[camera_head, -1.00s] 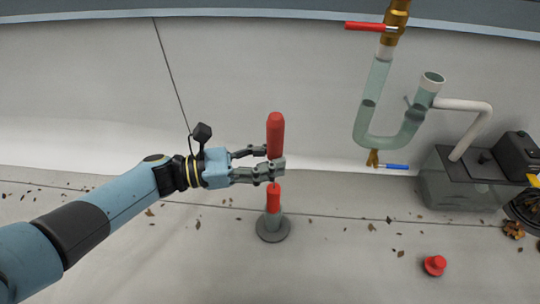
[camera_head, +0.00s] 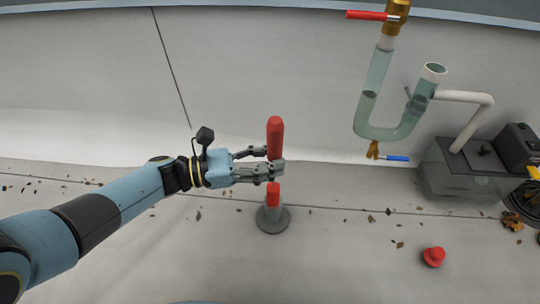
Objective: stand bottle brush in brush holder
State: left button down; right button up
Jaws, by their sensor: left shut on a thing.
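The bottle brush (camera_head: 275,135) has a thick red handle and stands upright in my left gripper (camera_head: 276,170). The gripper comes in from the left and its fingers are shut around the lower part of the handle. A red lower part shows below the fingers. The brush holder (camera_head: 272,220) is a grey round base with a short tube, on the floor straight below the gripper. The red lower part meets the tube in the picture; I cannot tell how deep it sits inside. My right gripper is not in view.
A clear U-shaped pipe (camera_head: 390,132) with a red-handled valve (camera_head: 375,15) and a blue lever (camera_head: 397,158) hangs at the right. A grey box (camera_head: 460,168) stands beside it. A red knob-like piece (camera_head: 433,257) and dry leaves lie on the floor.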

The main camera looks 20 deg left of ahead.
pick_arm(q)
jog(key=shift+f, duration=2.45)
jog(key=c, duration=1)
grip_release()
jog(key=v, duration=1.2)
